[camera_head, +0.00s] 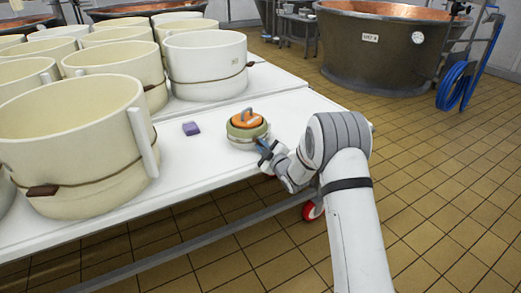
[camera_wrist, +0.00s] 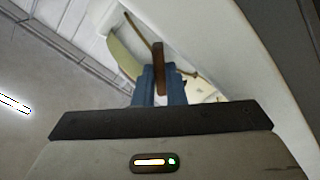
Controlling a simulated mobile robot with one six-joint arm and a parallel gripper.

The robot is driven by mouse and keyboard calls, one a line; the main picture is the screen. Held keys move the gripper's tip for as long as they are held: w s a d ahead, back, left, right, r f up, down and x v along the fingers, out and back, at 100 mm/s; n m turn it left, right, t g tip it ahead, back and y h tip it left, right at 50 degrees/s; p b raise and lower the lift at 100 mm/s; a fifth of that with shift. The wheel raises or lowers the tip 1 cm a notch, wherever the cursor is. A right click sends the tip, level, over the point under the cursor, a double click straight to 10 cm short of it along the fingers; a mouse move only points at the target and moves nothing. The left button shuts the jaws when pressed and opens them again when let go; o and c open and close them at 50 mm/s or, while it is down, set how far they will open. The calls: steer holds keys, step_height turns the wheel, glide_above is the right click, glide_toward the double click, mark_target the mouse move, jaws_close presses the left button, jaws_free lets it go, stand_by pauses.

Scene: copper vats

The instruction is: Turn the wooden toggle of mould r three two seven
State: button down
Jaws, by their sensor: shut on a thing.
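In the wrist view the blue fingers of my gripper (camera_wrist: 159,88) are shut on a narrow brown wooden toggle (camera_wrist: 158,58), which stands upright between them. A thin brown cord shows behind it, against pale and olive-green surfaces. In the head view my gripper (camera_head: 264,149) is at the right edge of the white table, against the near side of a low round olive-green piece (camera_head: 246,130) with an orange top. The toggle is hidden there by the fingers. I cannot read any mould number.
Several cream moulds (camera_head: 120,65) with cords and wooden toggles stand on the left and back of the white table (camera_head: 200,165). A small purple block (camera_head: 191,128) lies left of the round piece. A copper vat (camera_head: 370,55) and a blue hose (camera_head: 456,87) stand behind; the tiled floor at right is clear.

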steer(key=m, duration=0.4)
steer(key=shift+f+m+b, duration=0.1)
steer(key=shift+m+b, duration=0.2)
steer(key=m, duration=0.4)
steer(key=shift+m, duration=0.3)
steer(key=c, duration=1.5)
jaws_free()
steer(key=shift+s+d, duration=0.15)
steer(key=shift+s, duration=0.05)
steer(key=p+v, duration=0.2)
steer(key=v, duration=0.5)
steer(key=shift+s, duration=0.15)
